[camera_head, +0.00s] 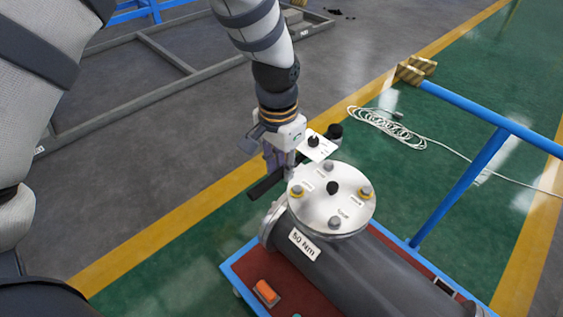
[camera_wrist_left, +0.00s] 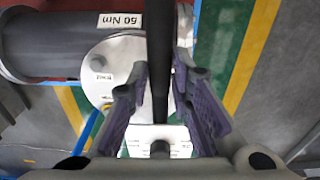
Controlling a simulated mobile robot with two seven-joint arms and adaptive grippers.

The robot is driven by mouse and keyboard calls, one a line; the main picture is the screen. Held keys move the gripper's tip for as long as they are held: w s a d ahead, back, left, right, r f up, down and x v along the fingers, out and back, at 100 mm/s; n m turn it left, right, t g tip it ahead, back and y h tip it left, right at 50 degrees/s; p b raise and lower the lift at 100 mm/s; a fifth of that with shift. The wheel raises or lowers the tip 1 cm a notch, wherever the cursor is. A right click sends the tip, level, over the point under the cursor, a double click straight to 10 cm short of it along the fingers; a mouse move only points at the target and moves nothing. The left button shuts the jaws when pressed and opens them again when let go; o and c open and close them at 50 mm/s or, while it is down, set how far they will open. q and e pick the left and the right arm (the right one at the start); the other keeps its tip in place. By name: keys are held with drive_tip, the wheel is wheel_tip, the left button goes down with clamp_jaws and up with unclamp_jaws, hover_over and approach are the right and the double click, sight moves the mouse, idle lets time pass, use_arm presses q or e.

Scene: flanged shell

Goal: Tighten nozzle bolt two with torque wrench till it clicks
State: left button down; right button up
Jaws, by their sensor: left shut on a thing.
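My left gripper (camera_head: 284,163) is shut on the black torque wrench (camera_head: 265,187), beside and above the flange lid's far left side. In the left wrist view the dark bar of the wrench (camera_wrist_left: 158,55) runs between the purple finger pads (camera_wrist_left: 156,95). The wrench's working end is hard to make out. The round grey flange lid (camera_head: 318,211) sits on the shell, with several bolts around a black centre knob (camera_head: 333,188). Two bolts, left (camera_head: 296,191) and right (camera_head: 366,192), have yellow rings. The small labels are unreadable, so I cannot tell which is bolt two. My right gripper is out of view.
The dark shell (camera_head: 370,268), marked "50 Nm", lies on a red-topped, blue-edged cart (camera_head: 233,277) with an orange item (camera_head: 266,292). A white plate (camera_head: 316,148) shows behind the lid. A blue rail (camera_head: 465,180) and white cable (camera_head: 385,122) are to the right.

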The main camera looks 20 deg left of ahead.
use_arm(q)
wheel_tip(320, 180, down, 5)
drive_tip(key=shift+w+f+b, duration=0.1)
drive_tip(key=shift+b, duration=0.4)
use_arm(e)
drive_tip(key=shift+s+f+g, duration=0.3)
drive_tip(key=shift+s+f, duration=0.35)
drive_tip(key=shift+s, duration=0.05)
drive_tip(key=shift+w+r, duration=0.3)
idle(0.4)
use_arm(q)
drive_tip(key=shift+f, duration=1.3)
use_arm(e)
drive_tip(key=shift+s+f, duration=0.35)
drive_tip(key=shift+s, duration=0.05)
use_arm(q)
drive_tip(key=shift+a, duration=0.1)
